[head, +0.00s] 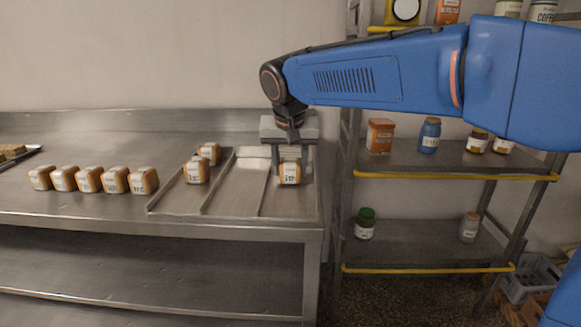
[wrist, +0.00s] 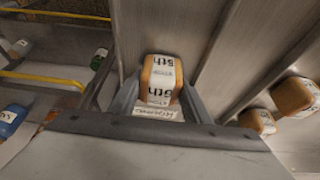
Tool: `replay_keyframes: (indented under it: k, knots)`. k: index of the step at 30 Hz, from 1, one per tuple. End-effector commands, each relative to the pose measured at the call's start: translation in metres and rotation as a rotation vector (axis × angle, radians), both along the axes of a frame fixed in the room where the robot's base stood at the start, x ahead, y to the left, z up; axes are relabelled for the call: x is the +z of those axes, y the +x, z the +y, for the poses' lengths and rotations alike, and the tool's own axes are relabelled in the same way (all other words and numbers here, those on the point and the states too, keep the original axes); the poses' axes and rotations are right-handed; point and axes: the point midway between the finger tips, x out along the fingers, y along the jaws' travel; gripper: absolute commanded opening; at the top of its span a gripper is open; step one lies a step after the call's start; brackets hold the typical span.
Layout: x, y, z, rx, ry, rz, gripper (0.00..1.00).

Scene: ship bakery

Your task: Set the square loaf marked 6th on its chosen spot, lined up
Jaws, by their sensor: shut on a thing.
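My gripper (head: 290,165) is shut on a square brown loaf (head: 290,173) with a white label. Two labelled loaves stand in the left lane, a front one (head: 195,170) and a back one (head: 209,153). The middle lane holds no loaf.
Several labelled loaves (head: 89,180) stand in a row on the steel counter (head: 110,210) left of the tray. A shelf rack (head: 450,176) with jars and tins stands close on the right.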

Motion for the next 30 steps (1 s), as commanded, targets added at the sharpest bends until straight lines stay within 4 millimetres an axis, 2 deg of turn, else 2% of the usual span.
replay_keyframes:
  k: [11,12,14,23,26,30]
  knots:
    - [-0.004,0.0,0.0,0.0,0.0,0.0,0.21]
    - [-0.004,0.0,0.0,0.0,0.0,0.0,0.51]
    - [-0.004,0.0,0.0,0.0,0.0,0.0,0.62]
    - [-0.003,0.0,0.0,0.0,0.0,0.0,0.62]
    - [0.002,-0.001,0.0,0.0,0.001,-0.002,0.62]
    - [0.019,-0.008,0.001,0.0,0.001,-0.002,0.62]
